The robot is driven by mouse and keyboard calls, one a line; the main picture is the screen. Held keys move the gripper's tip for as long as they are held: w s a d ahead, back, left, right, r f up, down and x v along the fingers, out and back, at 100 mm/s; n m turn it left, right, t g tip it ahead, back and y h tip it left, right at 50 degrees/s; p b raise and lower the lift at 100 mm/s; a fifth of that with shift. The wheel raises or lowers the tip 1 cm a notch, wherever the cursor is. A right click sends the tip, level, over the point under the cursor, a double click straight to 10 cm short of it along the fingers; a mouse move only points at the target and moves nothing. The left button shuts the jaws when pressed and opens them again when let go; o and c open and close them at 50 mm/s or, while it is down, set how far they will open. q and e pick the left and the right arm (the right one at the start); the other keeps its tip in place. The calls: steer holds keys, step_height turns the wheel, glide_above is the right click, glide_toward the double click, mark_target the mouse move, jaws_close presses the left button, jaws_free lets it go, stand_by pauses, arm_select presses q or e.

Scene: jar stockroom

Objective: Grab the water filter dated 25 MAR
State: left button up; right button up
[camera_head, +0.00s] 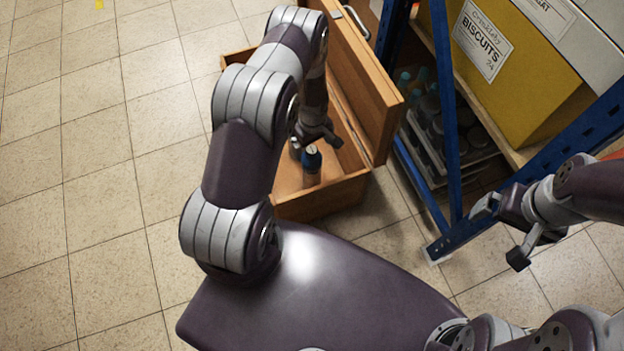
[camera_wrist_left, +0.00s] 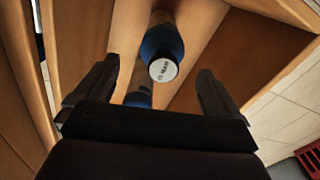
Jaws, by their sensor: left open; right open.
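A blue water filter (camera_head: 311,160) stands in the open wooden box (camera_head: 320,200). In the left wrist view the same or a like filter (camera_wrist_left: 162,45) has a white round end with small dark writing, too small to read surely. A second blue filter (camera_wrist_left: 139,98) is partly hidden behind my gripper's body. My left gripper (camera_head: 317,138) is open, reaching into the box just above the filters. In its wrist view its fingers (camera_wrist_left: 157,72) are spread on either side of the filters, with nothing gripped. My right gripper (camera_head: 502,232) is open and empty, outside the box at right.
The box's raised lid (camera_head: 365,80) stands to the right of my left gripper. A blue-framed shelf (camera_head: 447,110) behind it holds a yellow biscuits box (camera_head: 515,75) and trays of jars (camera_head: 425,125). A red object (camera_wrist_left: 309,158) shows at the wrist view's corner.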

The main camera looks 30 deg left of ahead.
mark_target(312, 158)
arm_select(q)
step_height(312, 158, down, 2)
steer(key=shift+f+b, duration=0.2)
steer(key=shift+b, duration=0.1)
steer(key=f+b, duration=0.2)
steer(key=f, duration=0.1)
steer(key=f+b, duration=0.1)
steer(key=f, duration=0.1)
steer(key=shift+s+f, duration=0.1)
steer(key=shift+s, duration=0.15)
steer(key=shift+w, duration=0.1)
jaws_close()
